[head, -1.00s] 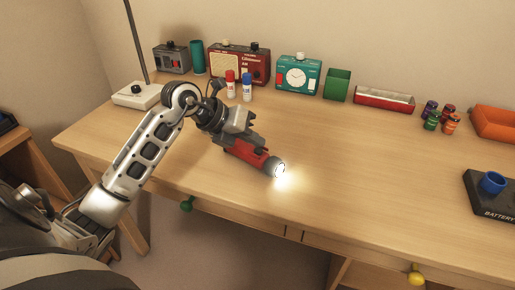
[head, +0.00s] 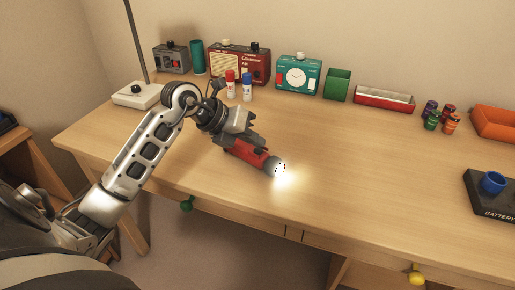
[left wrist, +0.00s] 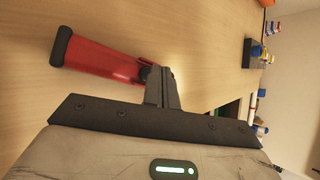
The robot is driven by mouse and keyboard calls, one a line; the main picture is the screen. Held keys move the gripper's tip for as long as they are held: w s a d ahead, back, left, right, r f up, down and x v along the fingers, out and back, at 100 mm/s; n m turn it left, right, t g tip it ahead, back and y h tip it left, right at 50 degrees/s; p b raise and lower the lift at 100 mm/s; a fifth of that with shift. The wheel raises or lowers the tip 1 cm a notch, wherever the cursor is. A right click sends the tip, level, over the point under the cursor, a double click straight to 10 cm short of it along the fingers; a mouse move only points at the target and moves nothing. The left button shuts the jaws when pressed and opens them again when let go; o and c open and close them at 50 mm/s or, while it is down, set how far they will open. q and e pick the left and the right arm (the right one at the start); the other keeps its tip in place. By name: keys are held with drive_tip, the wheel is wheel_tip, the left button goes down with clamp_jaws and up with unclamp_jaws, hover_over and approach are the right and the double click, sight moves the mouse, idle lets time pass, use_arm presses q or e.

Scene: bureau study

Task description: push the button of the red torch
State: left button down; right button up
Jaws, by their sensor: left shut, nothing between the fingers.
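The red torch (head: 246,153) lies on the desk, its dark head pointing to the lower right. Its lamp is lit and throws a bright glow on the wood. My left gripper (head: 257,142) is shut and empty, with its fingertips just over the torch body. In the left wrist view the shut fingers (left wrist: 161,82) reach to one end of the red torch (left wrist: 100,58), whose other end has a black cap. The torch's button is hidden or too small to make out, and I cannot tell whether the fingertips touch the torch. My right gripper is not in view.
Red and blue glue sticks stand nearer. A battery holder (head: 490,203) lies at right. The desk's middle is clear.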

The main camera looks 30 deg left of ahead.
sight(254, 154)
use_arm(q)
drive_tip(key=shift+f, duration=0.5)
idle(0.4)
drive_tip(key=shift+r, duration=0.55)
wheel_tip(254, 154, up, 6)
drive_tip(key=p, duration=0.5)
drive_tip(key=shift+d, duration=0.1)
idle(0.3)
